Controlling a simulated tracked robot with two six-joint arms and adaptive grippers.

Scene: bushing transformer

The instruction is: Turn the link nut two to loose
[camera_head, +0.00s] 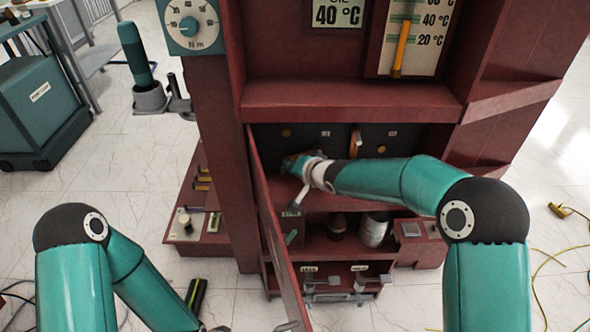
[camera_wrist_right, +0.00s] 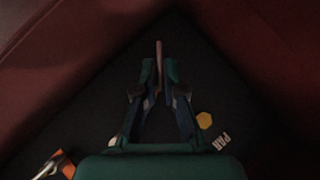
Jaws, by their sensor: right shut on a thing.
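My right gripper (camera_head: 293,164) reaches into the dark-backed compartment of the red cabinet. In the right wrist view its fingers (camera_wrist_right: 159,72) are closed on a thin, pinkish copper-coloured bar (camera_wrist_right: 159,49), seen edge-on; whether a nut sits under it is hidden. A yellow hex nut (camera_wrist_right: 204,120) beside a white label (camera_wrist_right: 221,142) lies right of the fingers, apart from them. In the head view, yellow nuts show on the back panel at left (camera_head: 286,133) and right (camera_head: 381,149), with a copper-orange link (camera_head: 356,141) between labels.
An open red door (camera_head: 275,235) stands left of my right forearm. A shelf below (camera_head: 310,243) holds a dark pot and a white jar (camera_head: 374,230). A torque dial (camera_head: 190,24) is at upper left. Red cabinet walls close in around my right gripper.

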